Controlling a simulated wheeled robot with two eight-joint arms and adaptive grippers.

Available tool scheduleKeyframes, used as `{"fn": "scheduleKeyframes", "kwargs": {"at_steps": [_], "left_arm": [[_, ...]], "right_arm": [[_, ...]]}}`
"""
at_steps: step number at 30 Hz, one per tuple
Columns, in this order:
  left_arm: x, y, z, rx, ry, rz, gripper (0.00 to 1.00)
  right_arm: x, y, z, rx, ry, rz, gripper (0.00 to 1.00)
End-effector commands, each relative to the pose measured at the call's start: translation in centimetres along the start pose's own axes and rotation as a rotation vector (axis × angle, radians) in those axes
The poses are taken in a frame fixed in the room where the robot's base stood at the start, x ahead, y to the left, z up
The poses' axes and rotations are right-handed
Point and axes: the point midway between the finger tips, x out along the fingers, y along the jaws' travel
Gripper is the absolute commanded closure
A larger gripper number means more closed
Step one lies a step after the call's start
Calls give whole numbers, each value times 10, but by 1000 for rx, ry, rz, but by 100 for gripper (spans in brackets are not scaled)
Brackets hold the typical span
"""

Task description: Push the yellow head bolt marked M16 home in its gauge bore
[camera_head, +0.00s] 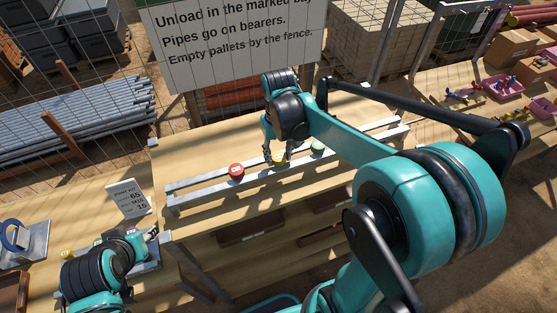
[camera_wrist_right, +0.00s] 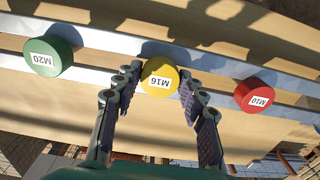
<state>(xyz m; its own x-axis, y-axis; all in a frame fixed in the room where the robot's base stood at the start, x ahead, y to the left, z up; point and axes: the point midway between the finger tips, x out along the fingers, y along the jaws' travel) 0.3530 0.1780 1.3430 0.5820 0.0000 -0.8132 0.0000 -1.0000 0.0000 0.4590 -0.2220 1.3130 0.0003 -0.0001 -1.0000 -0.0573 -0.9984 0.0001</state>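The yellow head bolt marked M16 (camera_wrist_right: 160,77) sits on a pale metal rail between two other bolts. It also shows in the head view (camera_head: 278,158), partly covered by my right gripper. My right gripper (camera_head: 277,160) is above and around the yellow head. In the right wrist view its two fingers (camera_wrist_right: 160,95) stand apart on either side of the head, with a gap visible at the right finger. The bolt's shank and its bore are hidden under the head. My left gripper (camera_head: 150,235) is at the lower left by a small metal stand; its fingers are too small to read.
A red bolt marked M10 (camera_head: 236,171) and a green bolt marked M20 (camera_head: 317,147) stand on the same rail, either side of the yellow one. A label card (camera_head: 129,198) stands at the left. Pink trays (camera_head: 502,88) lie far right. A wire fence is behind.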

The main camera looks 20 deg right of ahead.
Motion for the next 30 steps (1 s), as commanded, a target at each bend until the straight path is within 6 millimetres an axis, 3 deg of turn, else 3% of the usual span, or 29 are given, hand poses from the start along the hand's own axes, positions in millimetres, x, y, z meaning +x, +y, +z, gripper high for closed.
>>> {"fn": "scheduleKeyframes", "kwargs": {"at_steps": [1,3,4,11,30], "left_arm": [[0,0,0,0,0,0,60],[0,0,0,0,0,0,60],[0,0,0,0,0,0,60],[-4,0,-2,0,0,0,60],[-40,0,-29,0,0,0,60]], "right_arm": [[0,0,0,0,0,0,79],[0,0,0,0,0,0,98],[0,0,0,0,0,0,100],[-6,0,0,0,0,0,100],[-70,0,0,0,0,0,100]]}}
